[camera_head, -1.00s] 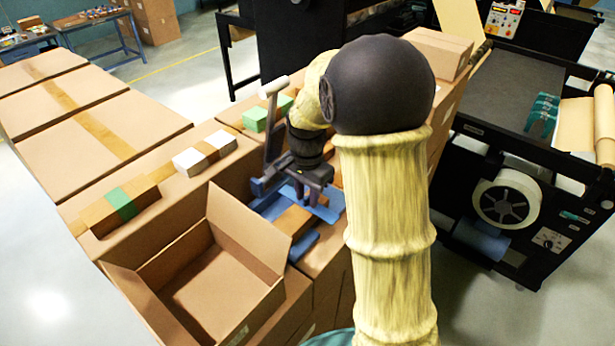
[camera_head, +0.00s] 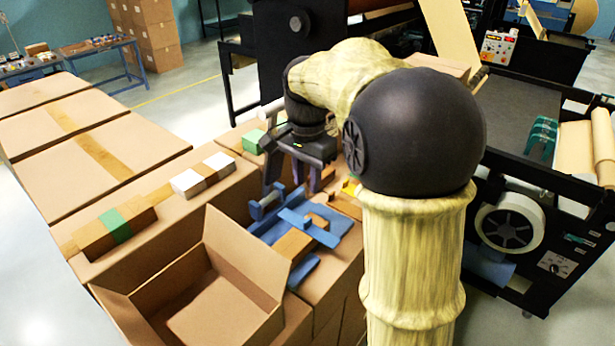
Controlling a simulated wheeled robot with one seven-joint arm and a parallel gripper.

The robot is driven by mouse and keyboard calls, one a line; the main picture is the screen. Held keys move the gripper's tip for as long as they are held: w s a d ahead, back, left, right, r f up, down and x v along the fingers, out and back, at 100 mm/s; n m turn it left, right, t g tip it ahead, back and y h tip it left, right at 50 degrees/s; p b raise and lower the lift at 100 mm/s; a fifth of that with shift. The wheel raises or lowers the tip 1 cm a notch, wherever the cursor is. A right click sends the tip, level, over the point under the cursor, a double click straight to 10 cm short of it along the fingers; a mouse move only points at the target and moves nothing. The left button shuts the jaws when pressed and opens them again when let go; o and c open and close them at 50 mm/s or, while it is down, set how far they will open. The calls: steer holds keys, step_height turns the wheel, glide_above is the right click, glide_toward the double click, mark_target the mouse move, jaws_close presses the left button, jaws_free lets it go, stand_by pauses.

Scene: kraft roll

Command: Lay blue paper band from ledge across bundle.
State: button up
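The blue paper band (camera_head: 308,227) lies as a flat strip across the brown bundle (camera_head: 293,244), with bundle showing on both sides of it. The bundle rests in a blue holder (camera_head: 262,228) on the cartons. My gripper (camera_head: 294,186) is above and behind the band, apart from it. Its fingers point down and are spread, with nothing seen between them. The ledge cannot be clearly told apart behind my gripper and arm.
An open carton (camera_head: 205,290) stands in front of the holder. A green-banded bundle (camera_head: 115,228) and a white-boxed one (camera_head: 202,175) lie on cartons at left. A green box (camera_head: 254,141) and orange-yellow pieces (camera_head: 350,188) are near my gripper. A black machine (camera_head: 530,160) stands at right.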

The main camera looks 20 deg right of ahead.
stand_by(0.3)
steer(key=s+f+n+t, duration=0.2)
steer(key=s+f+n, duration=0.8)
steer(key=s+f, duration=0.4)
steer(key=shift+s+f+n+t, duration=0.2)
steer(key=shift+f+n+t, duration=0.1)
steer(key=shift+n, duration=0.1)
steer(key=shift+d, duration=0.15)
